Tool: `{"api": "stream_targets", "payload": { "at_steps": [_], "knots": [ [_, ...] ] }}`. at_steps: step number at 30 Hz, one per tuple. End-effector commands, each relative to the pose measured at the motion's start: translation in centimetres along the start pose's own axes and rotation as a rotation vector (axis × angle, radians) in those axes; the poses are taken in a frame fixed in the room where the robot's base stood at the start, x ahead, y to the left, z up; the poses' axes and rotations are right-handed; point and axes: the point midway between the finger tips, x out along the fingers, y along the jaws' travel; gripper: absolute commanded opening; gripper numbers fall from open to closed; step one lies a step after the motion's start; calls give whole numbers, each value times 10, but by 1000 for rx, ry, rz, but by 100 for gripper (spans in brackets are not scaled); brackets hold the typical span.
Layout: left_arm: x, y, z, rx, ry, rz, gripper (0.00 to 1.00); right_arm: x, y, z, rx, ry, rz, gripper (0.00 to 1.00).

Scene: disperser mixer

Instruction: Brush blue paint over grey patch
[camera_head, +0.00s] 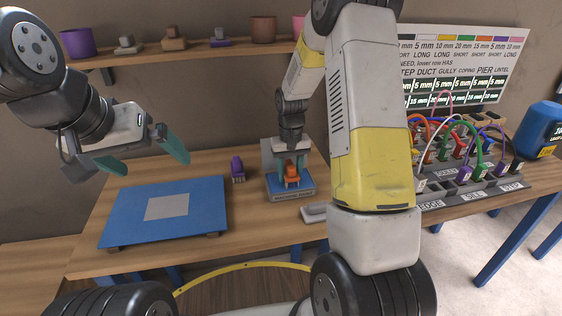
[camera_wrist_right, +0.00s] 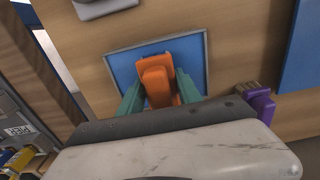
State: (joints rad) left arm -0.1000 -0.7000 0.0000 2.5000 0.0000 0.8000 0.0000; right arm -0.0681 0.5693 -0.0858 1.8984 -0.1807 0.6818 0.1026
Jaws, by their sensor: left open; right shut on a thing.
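A blue board (camera_head: 125,215) lies on the table at the left in the head view, with a square grey patch (camera_head: 167,207) in its middle. My left gripper (camera_head: 145,158) hangs above the board's back edge, open and empty with its green fingers apart. My right gripper (camera_head: 291,158) points down over a small blue-based stand (camera_head: 291,192). It is shut on an orange object (camera_head: 292,175), which also shows between the green fingers in the right wrist view (camera_wrist_right: 158,84). I cannot tell for sure whether the orange object is a brush, or whether it touches the base.
A small purple object (camera_head: 237,168) stands between the board and the stand. A grey object (camera_head: 314,213) lies near the table's front edge. At the right are a rack with coloured cables (camera_head: 470,190) and a sign (camera_head: 465,65). A shelf (camera_head: 190,52) holds pots.

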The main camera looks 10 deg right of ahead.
Motion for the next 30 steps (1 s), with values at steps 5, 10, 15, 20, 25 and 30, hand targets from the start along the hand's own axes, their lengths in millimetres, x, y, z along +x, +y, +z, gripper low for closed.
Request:
{"api": "stream_targets", "payload": {
  "at_steps": [5,10,15,20,25,30],
  "knots": [
    [0,0,0,0,0,0,100,2,0,1,0,-3,0,8],
    [0,0,0,0,0,0,100,-6,0,0,0,-1,0,8],
    [0,0,0,0,0,0,100,-21,0,0,0,0,0,8],
    [0,0,0,0,0,0,100,-34,0,0,0,1,0,8],
    [0,0,0,0,0,0,100,-48,0,0,0,1,0,8],
    [0,0,0,0,0,0,100,-61,0,0,0,1,0,8]
  ]
}}
